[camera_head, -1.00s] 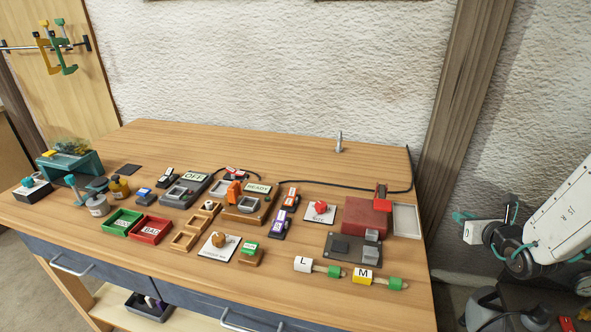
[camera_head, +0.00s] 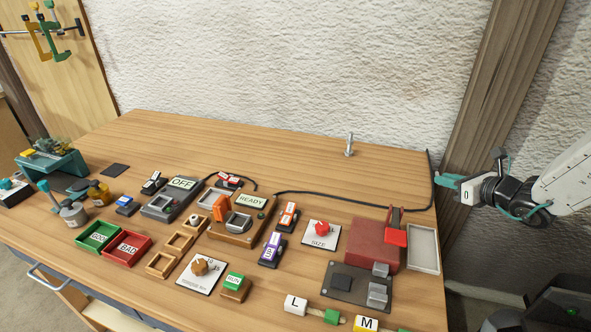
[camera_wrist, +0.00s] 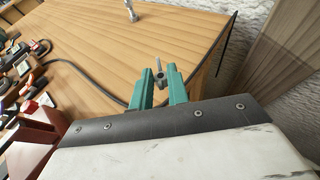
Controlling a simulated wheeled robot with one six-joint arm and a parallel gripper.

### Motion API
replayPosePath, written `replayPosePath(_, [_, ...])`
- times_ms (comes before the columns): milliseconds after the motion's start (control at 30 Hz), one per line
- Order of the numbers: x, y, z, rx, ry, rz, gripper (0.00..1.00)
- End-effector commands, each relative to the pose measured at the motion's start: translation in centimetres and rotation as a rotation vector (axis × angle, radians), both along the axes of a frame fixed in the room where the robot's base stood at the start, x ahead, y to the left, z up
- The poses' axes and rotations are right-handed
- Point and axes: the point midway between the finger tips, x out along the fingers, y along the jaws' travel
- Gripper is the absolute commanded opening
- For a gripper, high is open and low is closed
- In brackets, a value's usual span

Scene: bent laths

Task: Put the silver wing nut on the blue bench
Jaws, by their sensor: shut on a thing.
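In the wrist view my gripper (camera_wrist: 160,77) has two teal fingers. A small silver piece, the wing nut (camera_wrist: 160,72), shows between the fingertips, with a thin wing standing up. The gripper is shut on it. In the head view my gripper (camera_head: 446,180) is at the right, beyond the right edge of the wooden worktop; the wing nut is too small to make out there. The worktop bench (camera_head: 290,150) has blue-grey drawer fronts below. No other plainly blue bench shows.
A silver post (camera_head: 349,146) stands upright near the back edge. A dark red block (camera_head: 371,243), a grey tray (camera_head: 423,248) and a black cable (camera_head: 350,200) lie on the right side. Several switches, dials and labelled trays fill the front and left. The back of the worktop is mostly clear.

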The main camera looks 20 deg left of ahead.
Motion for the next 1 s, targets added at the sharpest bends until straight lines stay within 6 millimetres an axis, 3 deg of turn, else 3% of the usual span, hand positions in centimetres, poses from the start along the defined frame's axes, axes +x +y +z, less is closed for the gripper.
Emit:
replayPosePath(200, [-1.0,5.2,2.2,0.003,0.001,0.355,0.00])
replayPosePath(333, [-2.5,7.1,2.8,0.005,0.005,0.566,0.00])
replayPosePath(533, [-4.4,7.9,2.9,0.007,0.010,0.777,0.00])
replayPosePath(800, [-4.9,7.9,2.8,0.008,0.012,0.826,0.00])
replayPosePath(1000, [-4.9,7.9,-0.3,0.009,0.016,0.824,0.00])
